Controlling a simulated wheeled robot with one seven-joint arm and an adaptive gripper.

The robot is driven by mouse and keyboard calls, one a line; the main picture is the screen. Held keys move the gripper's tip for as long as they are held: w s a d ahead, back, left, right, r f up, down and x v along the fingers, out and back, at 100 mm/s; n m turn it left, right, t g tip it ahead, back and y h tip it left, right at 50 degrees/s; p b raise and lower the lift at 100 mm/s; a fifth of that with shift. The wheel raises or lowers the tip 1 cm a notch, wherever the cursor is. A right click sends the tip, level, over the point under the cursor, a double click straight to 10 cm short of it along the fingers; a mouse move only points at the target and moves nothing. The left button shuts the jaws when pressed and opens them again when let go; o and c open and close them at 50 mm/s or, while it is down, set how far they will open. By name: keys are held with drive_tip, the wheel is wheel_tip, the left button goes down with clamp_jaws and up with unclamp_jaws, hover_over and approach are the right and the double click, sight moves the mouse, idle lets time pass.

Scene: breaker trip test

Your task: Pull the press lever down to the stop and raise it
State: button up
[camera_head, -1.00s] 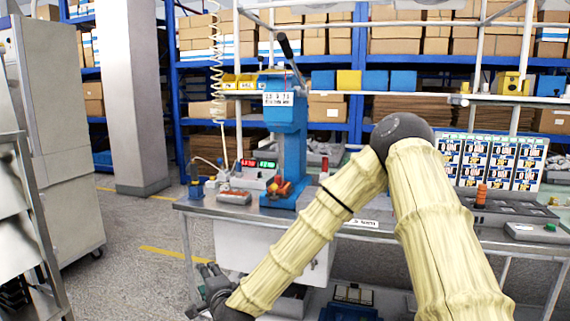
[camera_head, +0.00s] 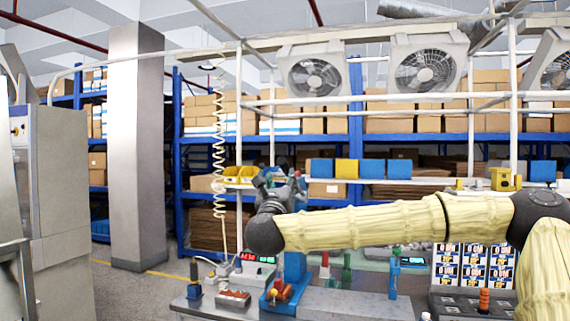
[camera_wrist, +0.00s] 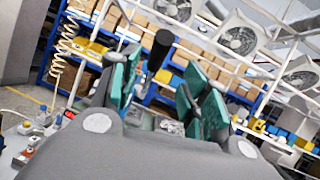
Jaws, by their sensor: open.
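The blue press (camera_head: 294,268) stands on the workbench in the head view. My forearm and gripper hide most of its upper part. The black grip of the press lever (camera_wrist: 157,52) shows in the wrist view, slightly tilted, between the two fingers in the picture. My gripper (camera_head: 288,180) is raised in front of the press top. In the wrist view my gripper (camera_wrist: 164,88) has its green-padded fingers spread apart on either side of the lever grip. I see no finger touching it. How deep it sits between them I cannot tell.
The workbench (camera_head: 345,304) carries red and green displays (camera_head: 257,257), a grey box with red buttons (camera_head: 234,298) and label cards (camera_head: 474,264). A coiled cable (camera_head: 218,150) hangs left of the press. Fans (camera_head: 314,76) and a white frame stand above.

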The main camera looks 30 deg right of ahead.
sight(284, 169)
drive_tip(key=p+x, duration=0.3)
drive_tip(key=x, duration=0.7)
drive_tip(key=shift+f, duration=0.1)
clamp_jaws()
